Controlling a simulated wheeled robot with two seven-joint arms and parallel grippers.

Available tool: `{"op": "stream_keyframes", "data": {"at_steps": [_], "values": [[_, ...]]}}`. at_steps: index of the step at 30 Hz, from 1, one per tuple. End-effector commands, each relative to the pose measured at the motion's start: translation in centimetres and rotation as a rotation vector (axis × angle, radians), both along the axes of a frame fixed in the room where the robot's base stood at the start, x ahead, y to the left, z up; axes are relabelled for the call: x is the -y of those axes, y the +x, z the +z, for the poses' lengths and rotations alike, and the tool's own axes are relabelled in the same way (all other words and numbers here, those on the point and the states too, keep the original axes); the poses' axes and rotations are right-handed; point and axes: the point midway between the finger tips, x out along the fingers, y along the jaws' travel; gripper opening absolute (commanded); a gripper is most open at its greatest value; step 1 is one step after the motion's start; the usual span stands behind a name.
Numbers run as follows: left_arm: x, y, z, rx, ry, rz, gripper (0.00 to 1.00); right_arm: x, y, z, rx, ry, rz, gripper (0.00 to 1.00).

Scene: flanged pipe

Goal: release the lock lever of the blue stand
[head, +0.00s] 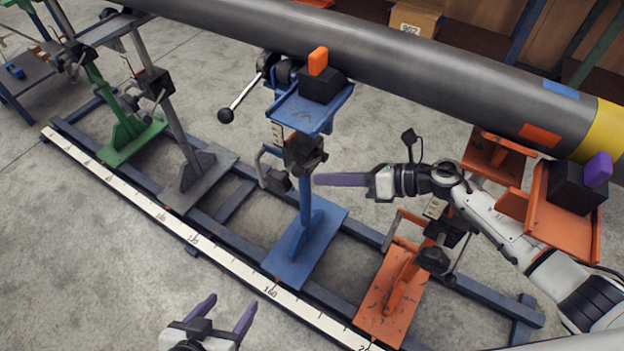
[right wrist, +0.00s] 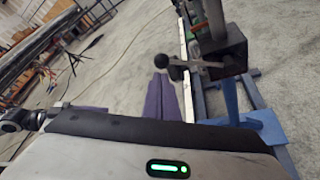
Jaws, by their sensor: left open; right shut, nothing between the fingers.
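The blue stand (head: 290,248) stands in the middle of the head view, its post rising from a blue base plate to a dark clamp block (head: 303,151). In the right wrist view a lever with a black ball knob (right wrist: 162,61) sticks out left from a dark block (right wrist: 225,62). My right gripper (head: 318,180) is shut and empty, its purple fingers pointing left beside the blue post, below the block. Its fingers (right wrist: 164,98) appear below the knob in the wrist view; contact cannot be told. My left gripper (head: 226,312) is open and empty at the bottom.
A long grey pipe (head: 400,70) crosses above the stands. An orange stand (head: 392,295) is to the right; grey (head: 197,178) and green (head: 130,135) stands are left. A white scale (head: 170,220) runs along the rail. The floor in front is clear.

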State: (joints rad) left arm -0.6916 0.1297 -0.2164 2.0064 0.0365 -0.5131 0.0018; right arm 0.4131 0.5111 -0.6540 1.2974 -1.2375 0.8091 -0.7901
Motion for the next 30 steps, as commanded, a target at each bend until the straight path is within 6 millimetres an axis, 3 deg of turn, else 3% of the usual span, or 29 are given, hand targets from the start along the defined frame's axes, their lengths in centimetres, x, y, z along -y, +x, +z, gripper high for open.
{"op": "stream_keyframes", "data": {"at_steps": [6, 23, 26, 30], "values": [[0.0, 0.1, 0.0, 0.001, 0.0, -0.001, 0.64, 2.0, -1.1, 0.4, -0.008, -0.004, 0.005, 0.0], [0.1, 0.4, 0.1, 0.008, -0.002, 0.002, 0.64, 2.1, -1.3, 0.2, -0.012, -0.004, 0.006, 0.0], [0.1, 0.4, 0.2, 0.008, -0.002, 0.002, 0.64, 1.6, -1.5, 0.4, -0.033, 0.032, -0.018, 0.0], [0.1, 0.4, 0.6, 0.007, -0.003, 0.003, 0.64, -0.6, -2.3, 2.0, -0.169, 0.252, -0.172, 0.0]]}}
